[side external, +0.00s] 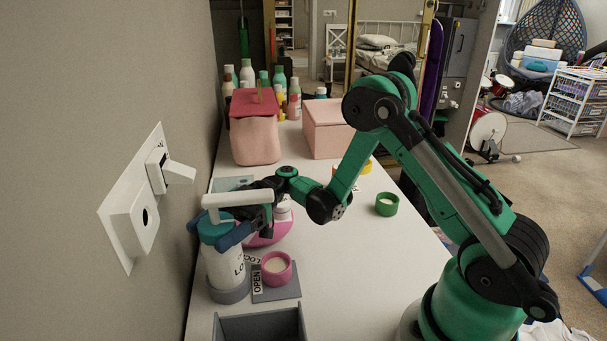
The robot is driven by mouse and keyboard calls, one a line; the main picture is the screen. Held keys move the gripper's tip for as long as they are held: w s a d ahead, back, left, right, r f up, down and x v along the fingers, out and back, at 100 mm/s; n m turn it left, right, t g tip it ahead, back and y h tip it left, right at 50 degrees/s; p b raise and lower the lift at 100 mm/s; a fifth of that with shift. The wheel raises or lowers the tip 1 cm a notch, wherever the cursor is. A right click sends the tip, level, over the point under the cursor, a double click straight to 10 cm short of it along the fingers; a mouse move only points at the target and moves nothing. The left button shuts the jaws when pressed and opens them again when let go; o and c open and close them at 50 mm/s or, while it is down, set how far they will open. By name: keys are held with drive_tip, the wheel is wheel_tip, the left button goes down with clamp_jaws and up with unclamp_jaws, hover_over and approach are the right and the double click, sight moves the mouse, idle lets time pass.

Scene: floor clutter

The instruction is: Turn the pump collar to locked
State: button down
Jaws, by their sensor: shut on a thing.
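A white pump bottle (228,268) stands upright near the wall on the left, with a grey base and partly visible dark lettering. Its blue-teal pump collar (213,231) has blue wings sticking out to the sides, and a white spout (238,199) sits above it. My gripper (258,216) reaches in from the right, just under and behind the spout, shut on the collar near its right wing. The spout hides part of the jaws, so the exact contact is hard to see. A grey plate (287,292) beside the bottle bears the words OPEN and LOCK.
A pink cup (277,271) stands on the plate, and a pink rounded thing (270,234) lies behind my gripper. A grey tray (262,324) is in front. A green ring (386,204), pink bin (255,138) and pink box (324,128) are farther back. The countertop's front middle is clear.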

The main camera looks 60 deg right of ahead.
drive_tip(key=shift+n+g, duration=0.8)
drive_tip(key=shift+g, duration=0.5)
unclamp_jaws()
